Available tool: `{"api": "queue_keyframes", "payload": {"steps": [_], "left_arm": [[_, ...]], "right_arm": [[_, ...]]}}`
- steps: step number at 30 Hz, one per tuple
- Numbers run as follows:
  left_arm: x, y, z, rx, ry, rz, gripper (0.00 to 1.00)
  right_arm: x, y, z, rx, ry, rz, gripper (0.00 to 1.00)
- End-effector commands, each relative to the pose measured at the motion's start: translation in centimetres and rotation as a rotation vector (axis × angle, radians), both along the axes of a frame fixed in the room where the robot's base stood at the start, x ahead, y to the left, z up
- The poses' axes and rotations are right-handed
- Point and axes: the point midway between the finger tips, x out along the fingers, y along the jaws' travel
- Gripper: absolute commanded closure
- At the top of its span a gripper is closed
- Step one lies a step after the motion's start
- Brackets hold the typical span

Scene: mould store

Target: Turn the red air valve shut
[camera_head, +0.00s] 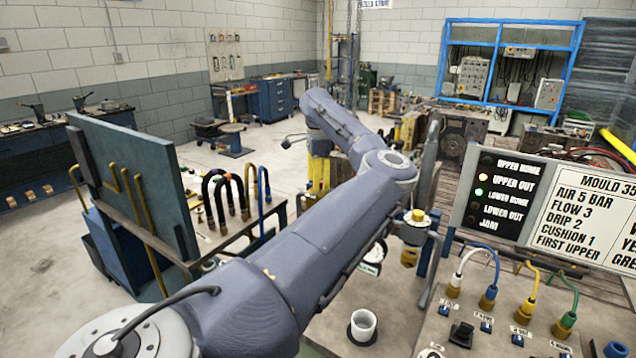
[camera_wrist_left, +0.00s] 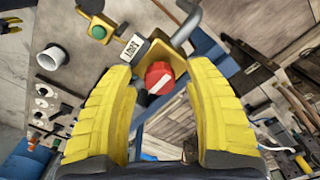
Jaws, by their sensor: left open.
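The red air valve (camera_wrist_left: 159,78) is a round red knob with a white bar across its face, seen in the left wrist view. My left gripper (camera_wrist_left: 163,84) is open, with its yellow ribbed fingers on either side of the knob in that picture. A gap shows on both sides, and I cannot tell how far the tips are from it in depth. A small white label (camera_wrist_left: 133,47) sits beside the knob. In the head view my left arm crosses the middle, and I cannot make out the red knob. My right gripper is not identifiable.
A green button (camera_wrist_left: 98,31) on a yellow box is close to the valve, with a grey bent pipe nearby. A white cup (camera_head: 363,326) stands on the bench. A panel with coloured hoses (camera_head: 530,290) and a sign board (camera_head: 500,205) fill the right.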

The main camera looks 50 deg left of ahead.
Motion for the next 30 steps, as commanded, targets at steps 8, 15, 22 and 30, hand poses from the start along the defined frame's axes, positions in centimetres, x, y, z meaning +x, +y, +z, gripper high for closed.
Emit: {"api": "queue_keyframes", "payload": {"steps": [8,15,22,30], "left_arm": [[0.01,-0.02,-0.17,0.000,0.000,0.000,0.47],[0.02,-0.02,-0.15,0.000,0.000,-0.001,0.66],[0.02,-0.02,-0.14,0.000,0.000,-0.001,0.93],[0.03,-0.03,-0.13,0.000,0.000,-0.005,1.00]], "right_arm": [[0.01,-0.01,0.00,0.000,0.000,0.000,0.56],[0.00,-0.01,0.00,0.000,0.000,0.000,0.56],[0.00,-0.01,0.00,0.000,0.000,0.000,0.56],[0.00,-0.01,0.00,0.000,0.000,0.000,0.56]]}}
